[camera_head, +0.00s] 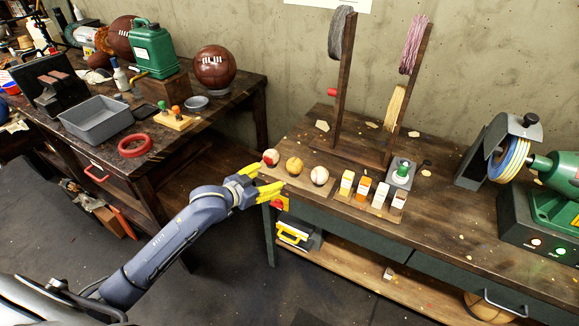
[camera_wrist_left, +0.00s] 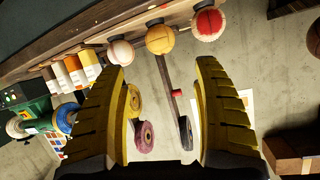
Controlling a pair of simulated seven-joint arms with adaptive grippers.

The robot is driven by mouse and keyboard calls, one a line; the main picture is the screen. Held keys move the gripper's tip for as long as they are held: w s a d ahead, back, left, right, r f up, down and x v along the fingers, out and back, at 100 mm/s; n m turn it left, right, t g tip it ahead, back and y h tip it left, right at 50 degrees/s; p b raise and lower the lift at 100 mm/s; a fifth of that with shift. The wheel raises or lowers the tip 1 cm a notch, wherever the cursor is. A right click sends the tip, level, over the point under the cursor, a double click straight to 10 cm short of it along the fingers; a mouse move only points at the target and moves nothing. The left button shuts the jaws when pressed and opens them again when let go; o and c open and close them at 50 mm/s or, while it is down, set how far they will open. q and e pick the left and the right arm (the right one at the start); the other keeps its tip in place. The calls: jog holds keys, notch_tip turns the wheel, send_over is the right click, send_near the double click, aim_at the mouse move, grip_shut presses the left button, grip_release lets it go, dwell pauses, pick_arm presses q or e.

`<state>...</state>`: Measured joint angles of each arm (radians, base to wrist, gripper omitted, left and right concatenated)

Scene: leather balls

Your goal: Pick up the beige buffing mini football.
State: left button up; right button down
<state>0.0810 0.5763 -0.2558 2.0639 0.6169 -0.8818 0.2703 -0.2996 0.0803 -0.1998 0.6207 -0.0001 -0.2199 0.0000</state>
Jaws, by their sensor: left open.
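Three small balls sit in a row near the left end of the right-hand workbench. The middle one is the tan-beige ball (camera_head: 294,165), which also shows at the top of the left wrist view (camera_wrist_left: 160,39). A red-and-white ball (camera_head: 271,158) is to its left and a cream ball with red marks (camera_head: 319,176) to its right. My left gripper (camera_head: 269,178) is open and empty, its yellow fingers at the bench's left edge, just short of the balls. In the left wrist view the beige ball appears beyond the gap between the fingertips (camera_wrist_left: 160,68). My right gripper is not seen.
A green buffing machine (camera_head: 556,172) is at the far right.

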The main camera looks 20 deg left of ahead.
aim_at(290, 168)
pick_arm(q)
jog(key=x, duration=1.1)
jog(key=shift+w+d, duration=0.1)
jog(key=shift+d, duration=0.05)
jog(key=shift+x, duration=2.85)
jog(key=shift+r, duration=0.2)
jog(key=c, duration=0.9)
jog(key=shift+r, duration=0.1)
